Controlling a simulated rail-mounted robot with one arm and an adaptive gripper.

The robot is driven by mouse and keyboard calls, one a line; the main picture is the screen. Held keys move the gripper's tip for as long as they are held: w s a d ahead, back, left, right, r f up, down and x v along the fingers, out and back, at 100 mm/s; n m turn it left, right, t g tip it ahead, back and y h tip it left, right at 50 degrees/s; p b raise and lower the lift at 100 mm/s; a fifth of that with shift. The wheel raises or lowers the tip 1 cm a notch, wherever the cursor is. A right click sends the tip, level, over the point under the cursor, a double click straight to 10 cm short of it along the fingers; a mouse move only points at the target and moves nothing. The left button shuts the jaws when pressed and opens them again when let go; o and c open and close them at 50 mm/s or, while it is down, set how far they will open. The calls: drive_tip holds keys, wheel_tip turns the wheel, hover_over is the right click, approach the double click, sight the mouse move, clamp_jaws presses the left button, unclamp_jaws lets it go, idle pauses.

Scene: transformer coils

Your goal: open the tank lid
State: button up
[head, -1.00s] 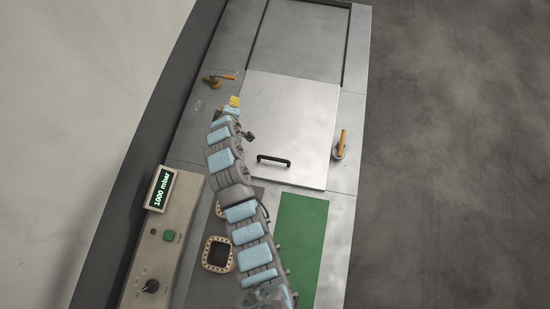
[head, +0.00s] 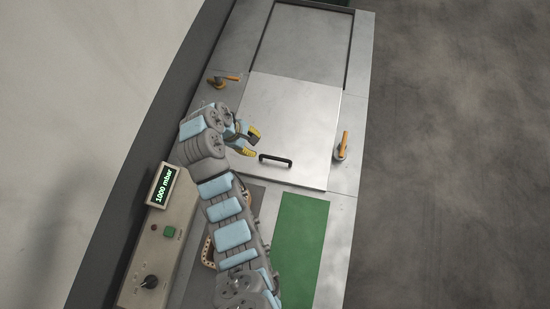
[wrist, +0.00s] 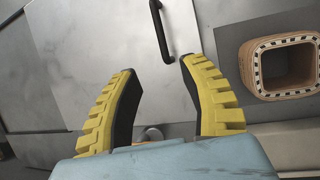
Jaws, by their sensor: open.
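The tank lid (head: 290,120) is a flat metal plate lying flush in the bench top in the head view. Its black bar handle (head: 276,159) is near the lid's front edge. My gripper (head: 256,142) is open and empty, above the lid just left of the handle. In the wrist view, my gripper's yellow fingers (wrist: 158,85) are spread apart. The handle (wrist: 161,32) shows beyond the fingertips, between them and apart from them. The lid (wrist: 105,35) fills the upper left of the wrist view.
Orange-handled clamps stand left (head: 222,79) and right (head: 342,146) of the lid. A recessed panel (head: 305,40) lies behind it. A green mat (head: 302,240) lies in front. A square coil (wrist: 283,65) stands on a dark mat. The control panel (head: 160,250) with a 1000 mbar display is front left.

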drive_tip(key=b, duration=1)
hover_over(275, 158)
drive_tip(key=a, duration=0.3)
drive_tip(key=f, duration=1)
drive_tip(key=shift+s+d+f, duration=0.15)
drive_tip(key=shift+s+f, duration=0.2)
drive_tip(key=shift+d+f+p, duration=0.2)
drive_tip(key=shift+d+p, duration=0.1)
drive_tip(key=shift+p, duration=0.05)
drive_tip(key=shift+p+x, duration=0.3)
drive_tip(key=shift+x, duration=2.1)
clamp_jaws()
